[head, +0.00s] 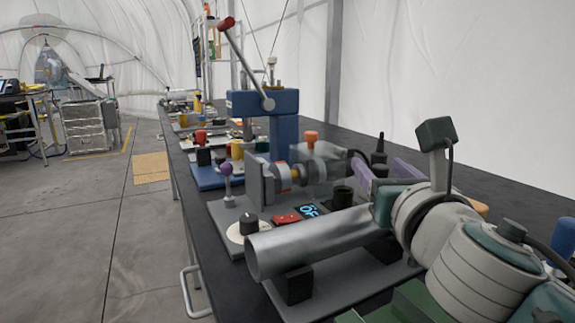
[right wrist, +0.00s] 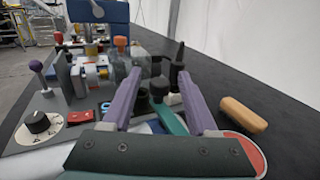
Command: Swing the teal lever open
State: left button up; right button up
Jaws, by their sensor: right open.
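The teal lever (right wrist: 170,117) shows in the right wrist view as a short bar, slanting from a dark round knob or cap down toward my gripper's palm. My right gripper (right wrist: 159,74) is open, with one purple finger on each side of the lever. I cannot tell whether either finger touches it. In the head view the same gripper (head: 376,162) reaches in from the right over the bench device, and its wrist hides most of the lever's area. My left gripper is not in view.
A silver tube (head: 315,245) lies in front of the device. A purple-knobbed stick (head: 226,182) and a dial (head: 248,226) stand to its left. A blue press (head: 268,103) with a red-tipped handle stands behind.

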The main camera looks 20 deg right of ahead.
jog(key=shift+w, duration=0.15)
jog(key=shift+c, duration=0.3)
grip_shut()
dwell(1.1)
